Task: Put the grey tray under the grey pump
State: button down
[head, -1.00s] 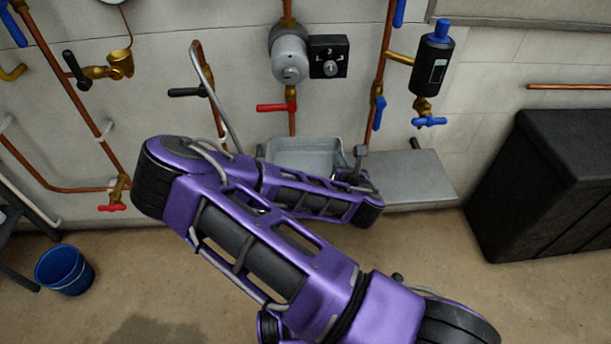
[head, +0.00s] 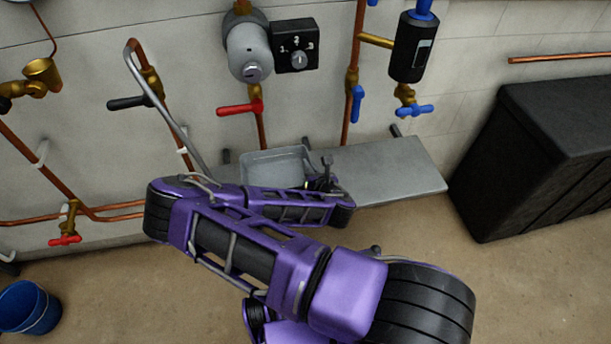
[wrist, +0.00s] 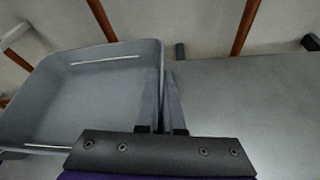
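The grey pump (head: 248,52) is a grey cylinder on a copper pipe on the wall, beside a black numbered box. The grey tray (head: 262,158) is a shallow open box low at the wall, below the pump and a little to its right in the head view. In the wrist view the tray (wrist: 75,100) fills the left side. My gripper (wrist: 163,118) has its fingers close together on both sides of the tray's right wall. My arm hides the tray's near part in the head view. Whether the tray rests on the shelf cannot be told.
A grey shelf (head: 385,170) runs along the wall, bare right of the tray. A red-handled valve (head: 240,107) sits under the pump. A black bin (head: 560,150) stands right, a blue bucket (head: 28,307) lower left. A black bottle-shaped device (head: 412,47) hangs upper right.

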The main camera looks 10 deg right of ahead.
jog(key=shift+f+b, duration=0.35)
jog(key=shift+f, duration=1.65)
jog(key=shift+f, duration=0.2)
jog(key=c, duration=1)
grip_release()
jog(key=shift+c, duration=0.2)
jog(key=shift+r, duration=0.1)
jog(key=shift+r, duration=0.2)
jog(key=p+v, duration=0.1)
jog(key=v, duration=1.1)
jog(key=shift+f, duration=0.1)
